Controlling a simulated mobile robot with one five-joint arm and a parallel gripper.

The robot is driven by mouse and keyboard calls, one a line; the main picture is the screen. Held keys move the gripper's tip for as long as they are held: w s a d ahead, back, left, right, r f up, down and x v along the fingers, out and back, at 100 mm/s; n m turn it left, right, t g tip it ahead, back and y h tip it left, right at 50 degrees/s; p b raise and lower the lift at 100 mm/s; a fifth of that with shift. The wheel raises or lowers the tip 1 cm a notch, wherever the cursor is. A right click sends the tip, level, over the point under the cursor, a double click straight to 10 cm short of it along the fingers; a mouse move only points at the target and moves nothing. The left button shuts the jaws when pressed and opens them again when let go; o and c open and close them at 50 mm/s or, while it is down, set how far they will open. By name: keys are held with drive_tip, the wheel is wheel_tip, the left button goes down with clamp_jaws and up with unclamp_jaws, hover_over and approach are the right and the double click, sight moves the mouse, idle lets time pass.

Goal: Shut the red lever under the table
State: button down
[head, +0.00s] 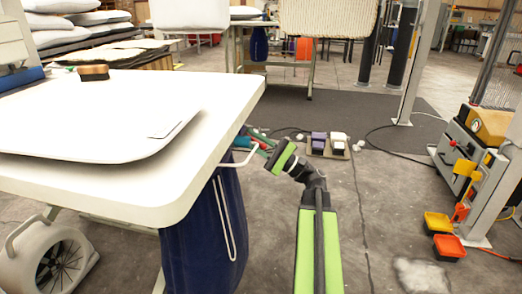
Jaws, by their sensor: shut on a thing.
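The white table (218,112) fills the left side, with its rounded corner toward me. My gripper (266,157), on my green and black arm, is low beside the table's right edge. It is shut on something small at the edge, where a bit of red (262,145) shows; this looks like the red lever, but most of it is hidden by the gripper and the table. A white bent rod (238,163) and teal fittings (242,142) show right there under the tabletop.
A large white pillow cover (110,110) and a brush (93,72) lie on the table. A blue bag (195,245) hangs below it, and a blower (50,258) stands at lower left. Boxes (328,145) lie on the floor beyond my gripper. Orange and yellow pedals (448,246) are at right.

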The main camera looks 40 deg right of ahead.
drive_tip(key=shift+s+d+f+t+y+b, duration=0.15)
drive_tip(key=shift+d+t+y+b, duration=0.2)
drive_tip(key=shift+t+b, duration=0.3)
drive_tip(key=shift+w+a, duration=0.2)
drive_tip(key=shift+a, duration=0.15)
drive_tip(key=c, duration=1.3)
unclamp_jaws()
drive_tip(key=shift+s+a+r+g+y, duration=0.1)
drive_tip(key=shift+r+g+y, duration=0.15)
drive_tip(key=shift+y, duration=0.1)
drive_tip(key=shift+f, duration=0.1)
drive_tip(key=shift+f, duration=0.15)
